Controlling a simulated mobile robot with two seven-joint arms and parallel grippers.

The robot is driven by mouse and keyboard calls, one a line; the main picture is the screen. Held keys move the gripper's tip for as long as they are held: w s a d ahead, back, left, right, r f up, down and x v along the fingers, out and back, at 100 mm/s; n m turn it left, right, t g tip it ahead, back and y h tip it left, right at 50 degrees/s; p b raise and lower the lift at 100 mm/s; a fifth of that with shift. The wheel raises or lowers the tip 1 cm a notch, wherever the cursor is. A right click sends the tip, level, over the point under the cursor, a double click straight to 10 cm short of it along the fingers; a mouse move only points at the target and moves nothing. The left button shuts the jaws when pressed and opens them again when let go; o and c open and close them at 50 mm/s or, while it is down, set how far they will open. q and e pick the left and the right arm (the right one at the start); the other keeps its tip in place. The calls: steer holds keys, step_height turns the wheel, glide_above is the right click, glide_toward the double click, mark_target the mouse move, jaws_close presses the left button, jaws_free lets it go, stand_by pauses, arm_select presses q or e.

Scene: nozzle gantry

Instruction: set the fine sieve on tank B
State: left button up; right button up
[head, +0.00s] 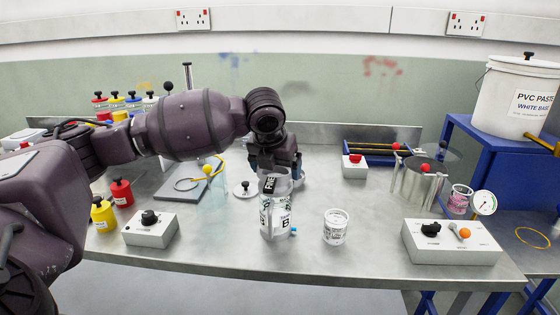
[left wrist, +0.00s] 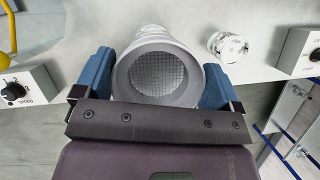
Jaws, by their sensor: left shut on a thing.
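My left gripper (head: 277,165) is shut on the fine sieve, reaching down from above. The fine sieve (head: 269,185) is a pale cup with a black tag, directly over tank B. In the left wrist view the sieve (left wrist: 157,75) shows its round grey mesh between the blue fingers of my left gripper (left wrist: 156,82). Tank B (head: 276,222) is a clear cylinder marked B, upright near the table's front edge. The sieve overlaps the tank's top in the head view; I cannot tell whether it rests on the rim. My right gripper is not in view.
A small clear jar (head: 336,227) stands right of the tank. A grey control box (head: 150,229) is at left, another (head: 450,243) at right. A knobbed white lid (head: 245,189) lies behind left. A metal pot (head: 417,183) stands farther right. The front right middle is clear.

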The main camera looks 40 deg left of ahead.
arm_select(q)
steer(key=shift+f, duration=0.7)
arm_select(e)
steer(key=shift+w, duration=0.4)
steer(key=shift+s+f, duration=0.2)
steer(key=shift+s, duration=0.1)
arm_select(q)
steer(key=shift+p, duration=0.5)
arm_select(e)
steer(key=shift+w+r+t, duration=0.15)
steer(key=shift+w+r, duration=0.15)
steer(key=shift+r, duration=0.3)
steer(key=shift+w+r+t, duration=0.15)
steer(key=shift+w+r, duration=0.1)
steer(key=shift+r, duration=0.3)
arm_select(q)
steer(key=shift+f, duration=0.5)
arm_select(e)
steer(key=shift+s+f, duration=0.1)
arm_select(q)
steer(key=o, duration=0.7)
steer(key=shift+c, duration=0.2)
